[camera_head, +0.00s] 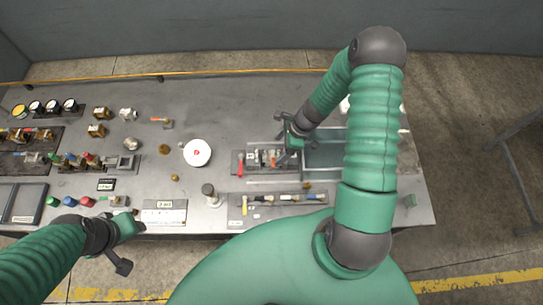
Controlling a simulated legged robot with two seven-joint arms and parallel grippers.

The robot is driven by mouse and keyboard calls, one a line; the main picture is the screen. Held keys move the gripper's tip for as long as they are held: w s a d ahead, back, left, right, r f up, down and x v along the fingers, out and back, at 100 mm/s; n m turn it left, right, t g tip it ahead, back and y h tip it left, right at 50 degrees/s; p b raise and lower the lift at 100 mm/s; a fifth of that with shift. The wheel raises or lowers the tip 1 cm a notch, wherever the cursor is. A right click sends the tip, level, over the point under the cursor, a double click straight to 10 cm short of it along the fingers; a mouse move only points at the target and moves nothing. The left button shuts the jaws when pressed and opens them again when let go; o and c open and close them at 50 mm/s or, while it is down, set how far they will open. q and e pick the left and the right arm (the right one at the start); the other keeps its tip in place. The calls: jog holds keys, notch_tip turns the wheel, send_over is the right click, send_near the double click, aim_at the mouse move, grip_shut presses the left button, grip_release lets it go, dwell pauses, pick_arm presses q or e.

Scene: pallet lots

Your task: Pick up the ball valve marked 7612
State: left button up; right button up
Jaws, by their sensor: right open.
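No marking 7612 is legible at this size, so I cannot tell which valve carries it. A small valve-like part with an orange handle (162,121) lies alone on the grey table. A dark tray (236,160) at the middle holds several small metal parts, one with a red handle (240,168). My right gripper (286,141) is open above the right end of this tray, with nothing visible between its fingers. My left gripper (124,246) hangs at the table's front edge, away from the parts; its jaw opening is unclear.
Brass and steel fittings (97,130) stand at the left, beside racks of valves (30,158) and gauges (53,106). A white round dial (197,152) stands mid-table. A grey bin (325,154) is right of the tray, partly behind my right arm. The table's back middle is clear.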

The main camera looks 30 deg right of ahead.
aim_at(275, 155)
jog(key=shift+f, duration=0.5)
jog(key=x, duration=0.3)
jog(key=shift+s+p, duration=0.35)
jog(key=shift+w+a+f, duration=0.1)
jog(key=shift+w+f, duration=0.2)
jog(key=shift+f, duration=0.2)
jog(key=shift+w+a+f, duration=0.15)
jog(key=shift+w+f, duration=0.2)
jog(key=shift+f, duration=0.15)
jog(key=shift+w+d+f, duration=0.1)
jog(key=shift+w+f, duration=0.05)
jog(key=shift+w, duration=0.1)
jog(key=shift+s+r, duration=0.3)
jog(key=shift+s, duration=0.1)
jog(key=c, duration=0.7)
pick_arm(q)
jog(key=shift+s+d+r, duration=0.1)
jog(key=shift+s+r, duration=0.1)
jog(key=shift+r, duration=0.3)
pick_arm(e)
grip_shut()
